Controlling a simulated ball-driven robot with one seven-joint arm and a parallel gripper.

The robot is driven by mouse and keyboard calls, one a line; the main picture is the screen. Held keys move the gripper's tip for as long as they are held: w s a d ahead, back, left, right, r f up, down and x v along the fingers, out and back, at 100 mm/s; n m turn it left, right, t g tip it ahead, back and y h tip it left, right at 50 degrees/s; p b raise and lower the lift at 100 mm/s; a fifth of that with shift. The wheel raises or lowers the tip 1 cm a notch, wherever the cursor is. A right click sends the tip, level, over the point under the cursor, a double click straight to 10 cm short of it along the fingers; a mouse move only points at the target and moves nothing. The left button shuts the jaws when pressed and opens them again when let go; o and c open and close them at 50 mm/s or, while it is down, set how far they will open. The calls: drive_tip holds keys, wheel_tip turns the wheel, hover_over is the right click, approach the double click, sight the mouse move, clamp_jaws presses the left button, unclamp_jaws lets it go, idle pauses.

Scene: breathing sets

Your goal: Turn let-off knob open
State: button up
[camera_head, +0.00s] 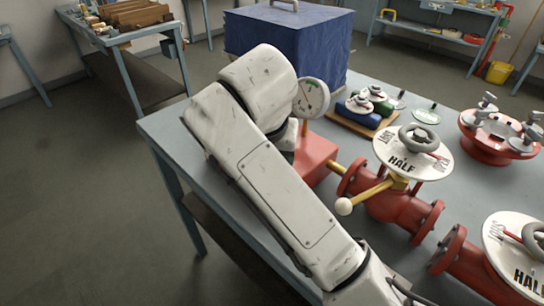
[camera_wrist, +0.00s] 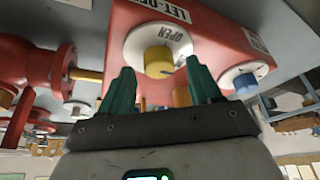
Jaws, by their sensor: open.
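The let-off knob (camera_wrist: 158,60) is yellow and sits on a round white dial (camera_wrist: 140,42) marked OPEN, on a red box (camera_wrist: 205,20) with a LET-OFF label. The wrist view is upside down, so the lettering is inverted. My gripper (camera_wrist: 160,66) has two green fingers spread apart, one on each side of the knob's near end. I cannot tell whether they touch it. In the head view the red box (camera_head: 318,155) is partly hidden by my arm, and the knob and my gripper are hidden.
A blue knob (camera_wrist: 245,80) on another white dial is beside it on the box. A pressure gauge (camera_head: 311,97) stands behind my arm. A blue covered box (camera_head: 290,40) stands at the back.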

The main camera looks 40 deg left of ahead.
drive_tip(key=shift+w+f, duration=0.15)
drive_tip(key=shift+f, duration=0.2)
drive_tip(key=shift+c, duration=0.2)
drive_tip(key=shift+a, duration=0.1)
drive_tip(key=c, duration=1)
